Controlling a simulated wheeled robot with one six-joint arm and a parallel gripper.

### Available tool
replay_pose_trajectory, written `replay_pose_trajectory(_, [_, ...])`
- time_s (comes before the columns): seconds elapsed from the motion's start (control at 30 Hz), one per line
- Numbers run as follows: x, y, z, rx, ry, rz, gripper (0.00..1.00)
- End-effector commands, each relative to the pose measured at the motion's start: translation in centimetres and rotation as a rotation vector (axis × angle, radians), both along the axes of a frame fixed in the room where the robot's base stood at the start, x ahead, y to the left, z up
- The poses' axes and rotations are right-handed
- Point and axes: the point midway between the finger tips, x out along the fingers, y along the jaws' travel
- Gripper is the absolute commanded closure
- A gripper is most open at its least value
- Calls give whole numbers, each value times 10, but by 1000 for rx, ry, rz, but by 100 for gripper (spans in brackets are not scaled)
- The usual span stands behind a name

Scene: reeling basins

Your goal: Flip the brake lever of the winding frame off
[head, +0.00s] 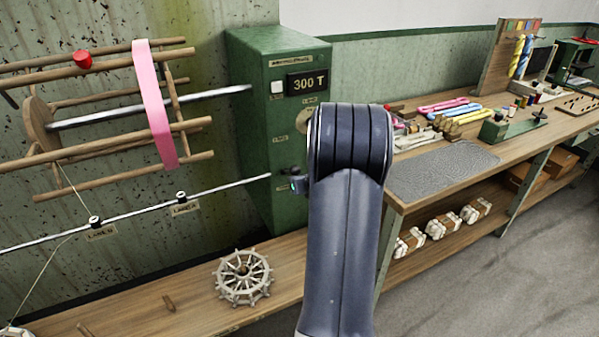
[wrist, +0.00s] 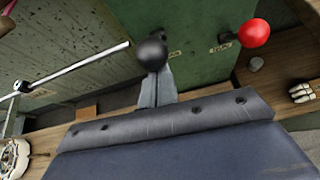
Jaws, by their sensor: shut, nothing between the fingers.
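The winding frame's green housing (head: 262,140) stands against the wall, with a 300 T display. In the wrist view its face (wrist: 200,55) carries a black ball knob (wrist: 151,54) and a red ball knob (wrist: 255,33) on a dark stem. Small labels beside both are unreadable, so I cannot tell which is the brake lever. My gripper (wrist: 160,88) is shut and empty. Its fingertips lie right at the black knob, which partly covers them; contact is unclear. The red knob is to the right, apart from the fingers. In the head view my arm hides most of the housing's lower front.
The wooden reel (head: 110,110) with a pink band is left of the housing. A metal rod (head: 135,212) with guides runs below it. A spoked wheel (head: 243,277) lies on the low bench (head: 195,300). A workbench (head: 440,185) with tools stands close on the right.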

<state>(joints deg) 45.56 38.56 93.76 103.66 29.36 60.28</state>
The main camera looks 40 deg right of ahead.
Motion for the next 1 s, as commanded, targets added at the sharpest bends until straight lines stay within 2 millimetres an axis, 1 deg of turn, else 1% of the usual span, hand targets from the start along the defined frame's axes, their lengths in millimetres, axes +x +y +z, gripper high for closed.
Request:
replay_pose_trajectory(0.03, [1, 0, 8, 3, 12, 1, 100])
replay_pose_trajectory(0.4, [10, -2, 20, 1, 6, 0, 100])
replay_pose_trajectory(1.0, [18, -4, 32, -1, -3, 3, 100])
